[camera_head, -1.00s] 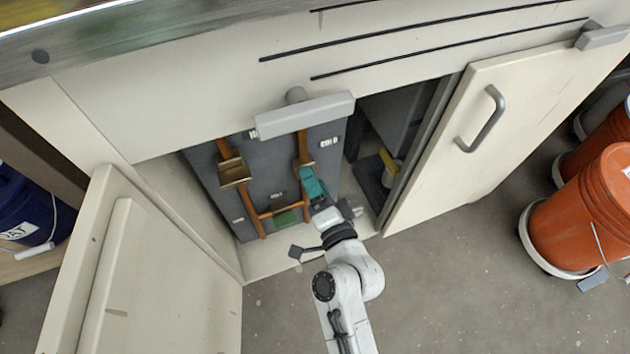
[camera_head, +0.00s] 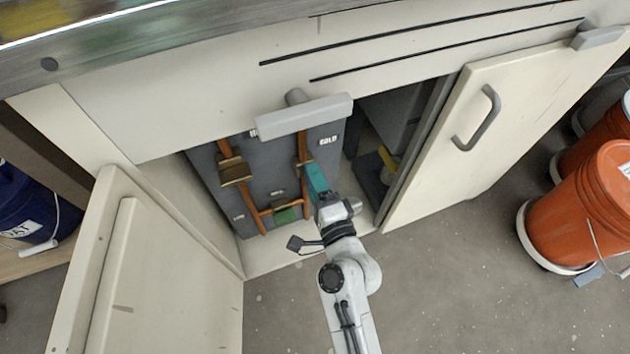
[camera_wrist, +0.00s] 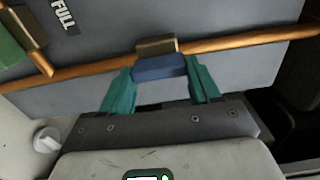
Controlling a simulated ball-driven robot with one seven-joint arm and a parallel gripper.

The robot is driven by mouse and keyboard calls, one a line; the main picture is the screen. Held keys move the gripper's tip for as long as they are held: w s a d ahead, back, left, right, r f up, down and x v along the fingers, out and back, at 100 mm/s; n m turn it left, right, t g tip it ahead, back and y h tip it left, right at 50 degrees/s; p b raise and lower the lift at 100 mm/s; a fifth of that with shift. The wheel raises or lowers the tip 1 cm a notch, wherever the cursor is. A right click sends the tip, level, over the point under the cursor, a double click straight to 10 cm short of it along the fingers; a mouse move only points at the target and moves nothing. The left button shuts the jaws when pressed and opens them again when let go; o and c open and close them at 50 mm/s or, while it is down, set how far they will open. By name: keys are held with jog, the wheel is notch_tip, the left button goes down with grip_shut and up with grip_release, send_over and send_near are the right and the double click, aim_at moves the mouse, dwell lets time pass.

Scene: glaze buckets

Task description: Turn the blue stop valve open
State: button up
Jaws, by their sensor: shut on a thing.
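The blue stop valve shows in the wrist view as a blue handle (camera_wrist: 160,67) in front of a brass body (camera_wrist: 157,46) on a copper pipe (camera_wrist: 230,41). My gripper (camera_wrist: 160,78) has its teal fingers on the two sides of the blue handle and is shut on it. In the head view my gripper (camera_head: 315,178) reaches into the open cabinet, at the right copper pipe (camera_head: 302,147). There the fingers and wrist hide the blue handle.
A green-handled valve (camera_head: 286,215) sits on the lower cross pipe, and a brass fitting (camera_head: 235,171) on the left pipe. Open cabinet doors stand left (camera_head: 150,270) and right (camera_head: 465,140). Orange buckets (camera_head: 580,215) stand on the floor at right.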

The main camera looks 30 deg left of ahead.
jog(key=shift+f, duration=0.1)
jog(key=o, duration=1.1)
jog(key=shift+c, duration=0.2)
jog(key=b+v, duration=0.1)
jog(key=v, duration=0.9)
jog(key=shift+s+d, duration=0.25)
jog(key=shift+d, duration=0.1)
